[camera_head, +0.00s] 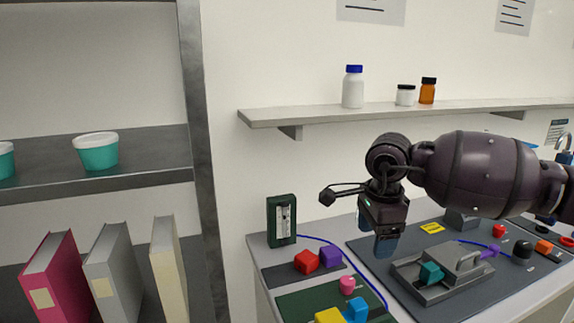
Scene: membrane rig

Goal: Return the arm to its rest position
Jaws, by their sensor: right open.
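My right arm (480,172) comes in from the right, over the bench. My right gripper (385,243) points down above the left part of the dark grey mat (372,253), left of the grey rig (415,277). It is open, and I see nothing held in it. The rig carries a teal block (431,273) and a grey handle. A purple piece (490,251) sits at its right side. My left gripper is not in view.
A dark green meter (281,221) stands at the bench's back left. Red (306,261) and purple (330,256) blocks lie in front. A wall shelf (400,112) with bottles runs behind my arm. A rack with books (112,283) stands left.

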